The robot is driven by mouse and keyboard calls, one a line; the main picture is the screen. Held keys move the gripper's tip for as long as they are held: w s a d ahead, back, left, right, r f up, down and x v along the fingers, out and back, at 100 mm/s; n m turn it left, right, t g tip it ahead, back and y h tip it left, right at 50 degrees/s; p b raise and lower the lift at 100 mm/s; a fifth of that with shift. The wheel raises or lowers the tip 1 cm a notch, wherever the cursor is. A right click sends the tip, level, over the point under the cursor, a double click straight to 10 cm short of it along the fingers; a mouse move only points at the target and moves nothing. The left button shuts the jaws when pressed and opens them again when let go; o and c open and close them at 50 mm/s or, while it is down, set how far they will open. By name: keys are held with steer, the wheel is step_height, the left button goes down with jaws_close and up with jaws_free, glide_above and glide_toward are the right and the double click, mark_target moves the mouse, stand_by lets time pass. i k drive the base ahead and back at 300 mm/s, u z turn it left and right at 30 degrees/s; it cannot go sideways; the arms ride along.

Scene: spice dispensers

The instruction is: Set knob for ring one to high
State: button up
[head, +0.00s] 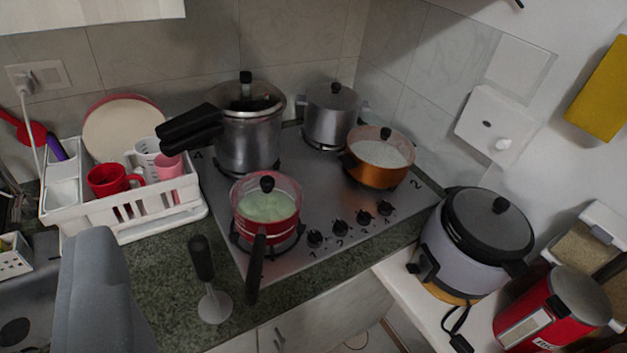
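The steel stove (290,255) has a row of several black knobs along its front right edge. The knob nearest the front left (315,239) has a mark like a 1 beside it, so it appears to be the knob for ring one. The knob to its right (340,228) has a mark like a 2. The exact angle of the knob pointers is too small to read. A grey part of my gripper (95,290) shows at the lower left, well left of the knobs and touching none of them. Its fingertips are not clearly visible.
A red pan (268,218) sits on the front left ring, its handle pointing forward. A pressure cooker (247,140), a steel pot (331,112) and an orange pot (377,160) stand on other rings. A masher (208,285) stands on the counter. A rice cooker (470,245) is at right.

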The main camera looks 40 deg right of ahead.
mark_target(315, 240)
steer(key=u, duration=0.65)
steer(key=k, duration=0.85)
steer(key=z, duration=0.8)
steer(key=i, duration=1)
steer(key=u, duration=0.1)
